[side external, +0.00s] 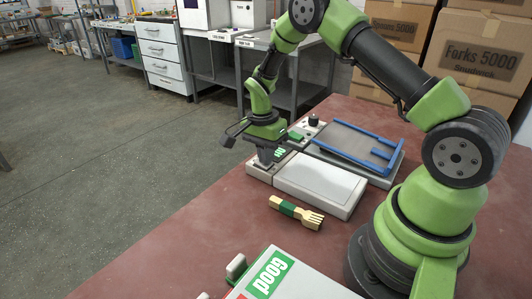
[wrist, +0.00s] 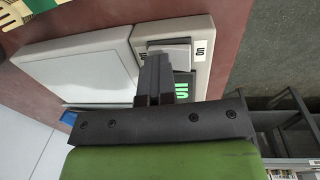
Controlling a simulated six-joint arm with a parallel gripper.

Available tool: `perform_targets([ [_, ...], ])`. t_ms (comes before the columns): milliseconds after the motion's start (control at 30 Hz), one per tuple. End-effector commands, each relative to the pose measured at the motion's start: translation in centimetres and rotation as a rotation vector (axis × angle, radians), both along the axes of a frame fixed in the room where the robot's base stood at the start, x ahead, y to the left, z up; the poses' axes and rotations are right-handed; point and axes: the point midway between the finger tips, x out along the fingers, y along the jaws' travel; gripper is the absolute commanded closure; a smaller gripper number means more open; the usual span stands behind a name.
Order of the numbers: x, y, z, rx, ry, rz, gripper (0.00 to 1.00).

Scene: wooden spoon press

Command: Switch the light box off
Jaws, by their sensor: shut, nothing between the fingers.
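The light box (side external: 318,186) lies on the red table, a flat box with a pale panel; I cannot tell if the panel is lit. Its panel also shows in the wrist view (wrist: 85,72). A control unit at its end carries a light grey rocker switch (wrist: 178,52), with a label reading "ON" (wrist: 202,48) beside it. A green glowing display (wrist: 182,90) sits next to the switch. My gripper (side external: 264,163) is shut and empty, pointing down over the control unit. In the wrist view its fingertips (wrist: 155,58) overlap the switch's edge; I cannot tell whether they touch it.
A wooden fork bundle with a green band (side external: 297,212) lies in front of the light box. A grey unit with a blue frame (side external: 360,145) stands behind it. Cardboard boxes (side external: 470,55) stand at the back right.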

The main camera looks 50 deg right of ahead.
Motion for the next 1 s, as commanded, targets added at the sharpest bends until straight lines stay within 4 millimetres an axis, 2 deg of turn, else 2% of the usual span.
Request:
perform_targets([
  [33, -0.8, -0.1, -1.1, 0.002, 0.031, 0.004, 1.0],
  [400, 0.9, -0.1, -0.7, 0.001, 0.023, 0.003, 1.0],
  [767, 1.0, 0.1, -0.6, 0.005, 0.022, 0.005, 1.0],
  [867, 1.1, 0.1, 0.1, 0.004, 0.021, 0.005, 1.0],
  [1000, 1.5, 0.0, 2.4, 0.003, 0.016, -0.001, 1.0],
])
